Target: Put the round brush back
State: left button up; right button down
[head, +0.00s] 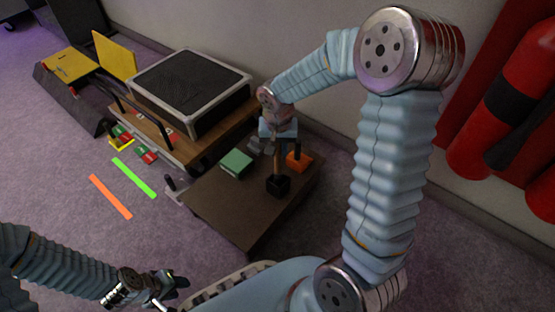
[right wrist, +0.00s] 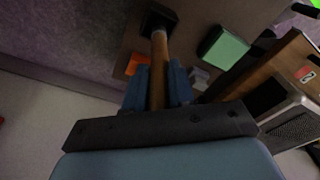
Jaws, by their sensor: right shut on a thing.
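My right gripper (head: 278,140) is shut on the wooden handle of the round brush (head: 277,167), which hangs upright over the brown table. In the right wrist view, the brush handle (right wrist: 159,70) runs between the fingers (right wrist: 158,90) to a pale collar. Beyond the collar is a black block-shaped piece (head: 278,186) at the handle's lower end. I cannot tell whether it is the brush's head or a holder around it. My left gripper (head: 172,289) is low at the left, apart from the table, and looks open and empty.
The brown table (head: 222,205) also bears a green block (head: 237,162) and an orange block (head: 300,161). A black-topped case (head: 190,88) stands on a wooden platform behind. Green (head: 133,178) and orange (head: 110,197) strips lie on the carpet. Red cylinders (head: 510,90) stand by the wall.

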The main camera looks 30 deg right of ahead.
aim_at(278, 156)
notch_tip(278, 156, down, 4)
jog(key=shift+r+b, duration=0.15)
jog(key=shift+b, duration=0.3)
jog(key=shift+r, duration=0.1)
jog(key=shift+f, duration=0.2)
jog(key=c, duration=1)
grip_release()
jog(key=shift+r, duration=0.1)
jog(key=shift+o, duration=0.2)
jog(key=shift+r, duration=0.2)
notch_tip(278, 156, up, 12)
jog(key=s+p, duration=0.1)
jog(key=p, duration=0.2)
jog(key=shift+a, duration=0.3)
